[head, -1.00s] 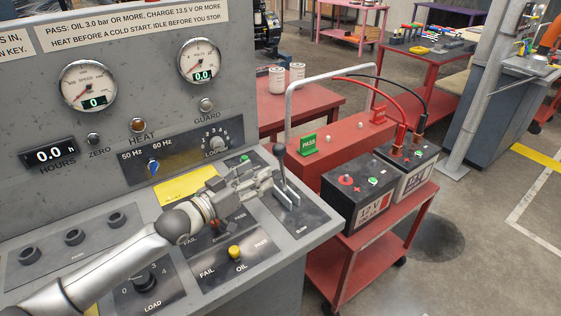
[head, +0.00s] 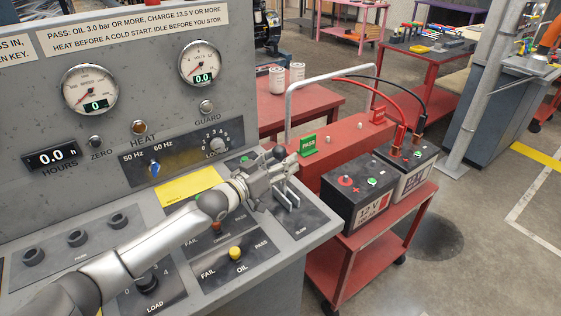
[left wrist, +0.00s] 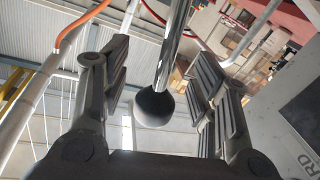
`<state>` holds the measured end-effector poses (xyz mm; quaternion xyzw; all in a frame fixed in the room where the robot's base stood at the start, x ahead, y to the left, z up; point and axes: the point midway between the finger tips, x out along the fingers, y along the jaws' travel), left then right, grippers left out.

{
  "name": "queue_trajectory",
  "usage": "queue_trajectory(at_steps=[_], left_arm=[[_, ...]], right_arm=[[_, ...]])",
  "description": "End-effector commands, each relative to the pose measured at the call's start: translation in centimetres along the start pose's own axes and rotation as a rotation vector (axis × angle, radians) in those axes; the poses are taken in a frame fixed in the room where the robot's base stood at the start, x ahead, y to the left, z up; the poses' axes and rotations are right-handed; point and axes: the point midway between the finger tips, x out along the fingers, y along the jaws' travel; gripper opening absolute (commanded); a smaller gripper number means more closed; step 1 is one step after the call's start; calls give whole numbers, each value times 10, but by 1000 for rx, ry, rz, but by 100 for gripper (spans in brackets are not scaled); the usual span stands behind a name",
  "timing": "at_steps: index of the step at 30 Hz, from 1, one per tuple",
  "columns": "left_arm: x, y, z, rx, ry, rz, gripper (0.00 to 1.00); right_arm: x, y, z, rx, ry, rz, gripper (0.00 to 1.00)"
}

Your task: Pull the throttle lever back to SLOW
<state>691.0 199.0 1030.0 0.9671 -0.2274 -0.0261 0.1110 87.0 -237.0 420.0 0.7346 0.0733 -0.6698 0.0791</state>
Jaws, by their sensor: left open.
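The throttle lever has a dark ball knob (head: 279,153) and stands up from a slotted black plate (head: 306,218) at the console's right end. The SLOW label (head: 302,232) is at the plate's near end. My left gripper (head: 281,170) is open at the lever, just below the knob, and hides part of the rod. In the left wrist view the black knob (left wrist: 153,108) and shiny rod (left wrist: 173,40) stand between the two spread fingers (left wrist: 163,80), with gaps on both sides. My right gripper is not in view.
A red cart (head: 340,265) with two batteries (head: 357,192) stands close on the right.

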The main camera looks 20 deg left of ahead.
Motion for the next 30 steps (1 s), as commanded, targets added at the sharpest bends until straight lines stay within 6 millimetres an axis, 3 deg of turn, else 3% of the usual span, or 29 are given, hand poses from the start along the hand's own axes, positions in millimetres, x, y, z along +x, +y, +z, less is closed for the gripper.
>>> queue_trajectory(at_steps=[2, 15, 30], left_arm=[[0, 0, 0, 0, 0, 0, 55], [0, 0, 0, 0, 0, 0, 0], [-2, 10, 1, 89, 18, 4, 0]], right_arm=[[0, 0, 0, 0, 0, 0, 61], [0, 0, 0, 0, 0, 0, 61], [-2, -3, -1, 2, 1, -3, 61]])
